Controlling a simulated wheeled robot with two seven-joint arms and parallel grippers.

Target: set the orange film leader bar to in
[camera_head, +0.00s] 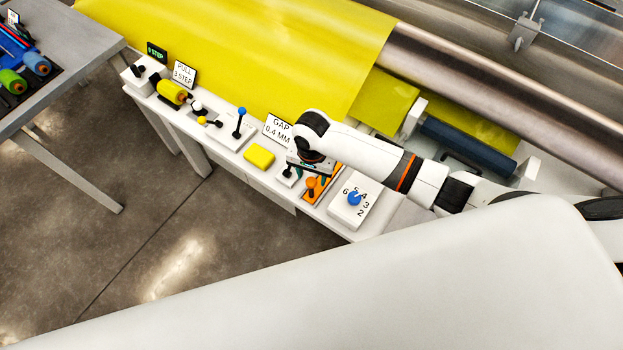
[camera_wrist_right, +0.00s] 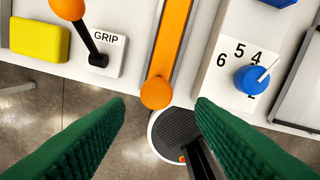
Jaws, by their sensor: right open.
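The orange film leader bar (camera_wrist_right: 172,45) is a long narrow strip in a pale-edged channel in the right wrist view. A round orange knob (camera_wrist_right: 157,92) is at its end by the table's near edge. In the head view the orange strip (camera_head: 335,174) lies partly under my right gripper (camera_head: 309,174). My right gripper is open, and its green fingers (camera_wrist_right: 160,125) stand apart on either side of the knob in the picture, with nothing between them. I cannot tell how high they are above it. My left gripper is not in view.
In the head view a blue-topped lever (camera_head: 240,121) stands farther left, and rollers (camera_head: 470,75) lie behind.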

